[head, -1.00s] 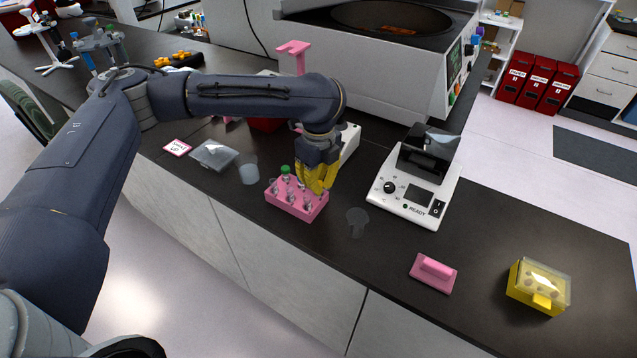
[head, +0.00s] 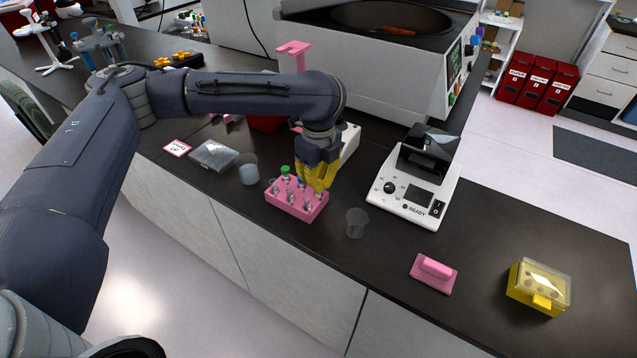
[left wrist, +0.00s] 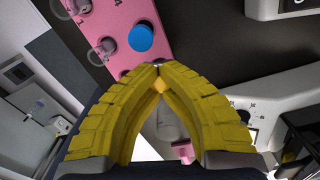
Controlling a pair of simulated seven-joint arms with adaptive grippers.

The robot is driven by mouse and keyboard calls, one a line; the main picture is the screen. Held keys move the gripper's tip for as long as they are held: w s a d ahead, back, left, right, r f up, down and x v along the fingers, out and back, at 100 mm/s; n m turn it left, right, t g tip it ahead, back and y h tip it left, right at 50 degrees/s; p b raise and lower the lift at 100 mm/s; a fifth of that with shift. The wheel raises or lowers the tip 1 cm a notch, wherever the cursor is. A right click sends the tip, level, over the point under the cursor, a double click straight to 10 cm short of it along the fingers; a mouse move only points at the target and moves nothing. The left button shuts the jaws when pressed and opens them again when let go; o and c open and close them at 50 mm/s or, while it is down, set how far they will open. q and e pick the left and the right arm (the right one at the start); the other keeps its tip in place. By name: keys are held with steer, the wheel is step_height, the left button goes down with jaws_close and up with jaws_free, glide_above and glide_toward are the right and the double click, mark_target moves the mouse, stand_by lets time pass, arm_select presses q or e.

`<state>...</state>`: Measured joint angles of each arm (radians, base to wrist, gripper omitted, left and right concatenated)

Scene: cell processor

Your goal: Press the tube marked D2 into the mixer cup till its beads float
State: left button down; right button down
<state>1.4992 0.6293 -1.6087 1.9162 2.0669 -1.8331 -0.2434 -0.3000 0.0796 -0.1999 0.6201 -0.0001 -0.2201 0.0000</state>
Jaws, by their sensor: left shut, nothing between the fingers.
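A pink rack (head: 297,203) holds several small tubes, one with a green cap (head: 285,170). In the left wrist view a blue cap (left wrist: 139,38) sits in the rack, close to my fingertips. No D2 mark is readable. My left gripper (head: 318,190), with yellow fingers, is over the right end of the rack. Its fingertips (left wrist: 158,75) meet, with no tube between them. A white device (head: 350,143) is partly hidden behind my arm; I cannot tell whether it bears the mixer cup. My right gripper is not in view.
A clear cup (head: 357,223) stands right of the rack, another (head: 248,170) to its left. A white device reading READY (head: 412,195) is behind right. A pink block (head: 434,272) and yellow box (head: 539,287) are at the right, with bare counter around them.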

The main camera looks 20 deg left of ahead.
mark_target(319, 181)
arm_select(q)
steer(key=shift+r, duration=0.45)
steer(key=shift+r, duration=1.7)
